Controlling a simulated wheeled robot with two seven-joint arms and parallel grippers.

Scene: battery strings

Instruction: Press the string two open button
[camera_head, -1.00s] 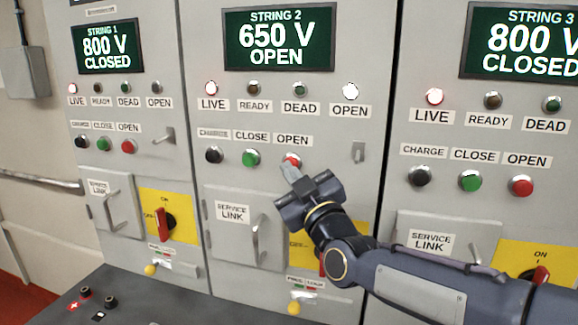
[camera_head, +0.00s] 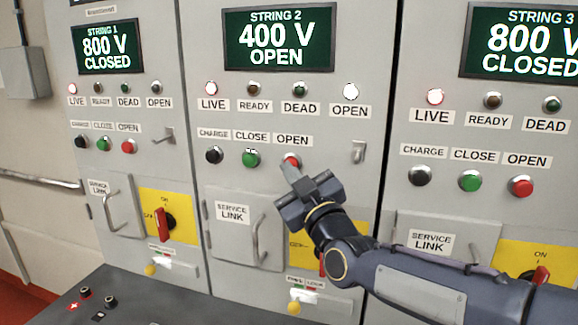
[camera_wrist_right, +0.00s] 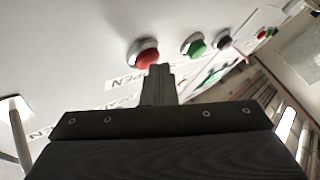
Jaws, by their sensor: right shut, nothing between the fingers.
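The string 2 panel's red OPEN button (camera_head: 291,159) sits at the right end of its button row, under the OPEN label. My right gripper (camera_head: 287,170) is shut and empty, with its fingertips at the lower edge of that button. In the right wrist view the red button (camera_wrist_right: 147,54) stands just beyond the fingertips (camera_wrist_right: 160,70); I cannot tell whether they touch it. The string 2 display (camera_head: 279,37) reads 400 V OPEN. My left gripper is not in view.
String 2's green CLOSE button (camera_head: 251,158) and black CHARGE button (camera_head: 214,155) lie left of the fingertips. A service link door handle (camera_head: 258,243) juts out below. The string 1 display (camera_head: 107,46) and string 3 display (camera_head: 520,40) read 800 V CLOSED. A dark console (camera_head: 130,305) stands in front.

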